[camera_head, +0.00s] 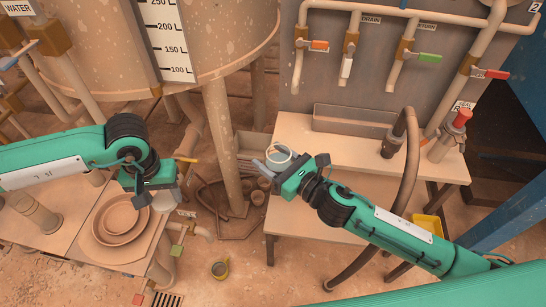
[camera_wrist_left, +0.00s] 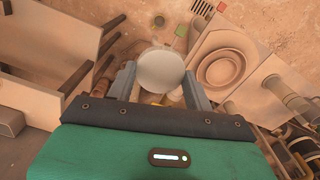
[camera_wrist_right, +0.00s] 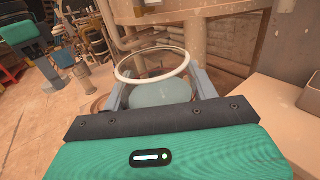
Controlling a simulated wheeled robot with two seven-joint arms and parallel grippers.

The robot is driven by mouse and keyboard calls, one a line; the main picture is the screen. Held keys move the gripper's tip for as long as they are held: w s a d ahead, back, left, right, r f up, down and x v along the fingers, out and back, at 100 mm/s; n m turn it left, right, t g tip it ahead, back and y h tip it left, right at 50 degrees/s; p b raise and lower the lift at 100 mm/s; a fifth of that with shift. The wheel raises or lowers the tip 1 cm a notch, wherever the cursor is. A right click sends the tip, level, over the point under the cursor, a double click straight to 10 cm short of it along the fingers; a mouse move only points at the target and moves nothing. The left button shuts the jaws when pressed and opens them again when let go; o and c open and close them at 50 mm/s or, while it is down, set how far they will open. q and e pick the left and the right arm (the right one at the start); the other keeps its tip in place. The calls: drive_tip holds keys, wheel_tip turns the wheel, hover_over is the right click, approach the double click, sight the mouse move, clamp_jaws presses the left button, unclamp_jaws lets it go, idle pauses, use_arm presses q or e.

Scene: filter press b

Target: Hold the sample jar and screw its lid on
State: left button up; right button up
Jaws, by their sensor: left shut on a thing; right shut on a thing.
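The sample jar (camera_wrist_right: 168,93) is pale and see-through with a white ring-shaped rim (camera_wrist_right: 150,51). My right gripper (camera_wrist_right: 160,88) is shut on it. In the head view the jar's rim (camera_head: 279,147) shows as a white ring at my right gripper (camera_head: 276,160), near the bench's left end. Its mouth is uncovered. A pale round disc, seemingly the lid (camera_wrist_left: 161,69), sits between the fingers of my left gripper (camera_wrist_left: 160,88), which is shut on it. In the head view my left gripper (camera_head: 178,183) is left of the jar and clearly apart from it; the lid is hard to make out there.
A wooden bench (camera_head: 345,160) with a long tray (camera_head: 350,122), a dark bent hose (camera_head: 411,150) and a red-topped fitting (camera_head: 462,118) stands right. A stand with a round dish (camera_head: 120,220) is left. A large tank (camera_head: 225,40) and its leg (camera_head: 223,140) rise behind the gap between my grippers.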

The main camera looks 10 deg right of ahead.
use_arm(q)
drive_tip(key=w+d+r+m, duration=0.1)
drive_tip(key=w+d+r, duration=0.25)
drive_tip(key=d, duration=0.35)
drive_tip(key=w+d+r, duration=0.3)
drive_tip(key=d+r, duration=0.1)
drive_tip(key=d, duration=0.2)
drive_tip(key=m, duration=0.2)
approach(279, 163)
drive_tip(key=w+r, duration=0.1)
drive_tip(key=w, duration=0.2)
drive_tip(key=shift+d, duration=0.3)
drive_tip(key=shift+f, duration=0.15)
drive_tip(key=shift+f, duration=1.85)
drive_tip(key=shift+f, duration=0.9)
drive_tip(key=shift+f, duration=0.5)
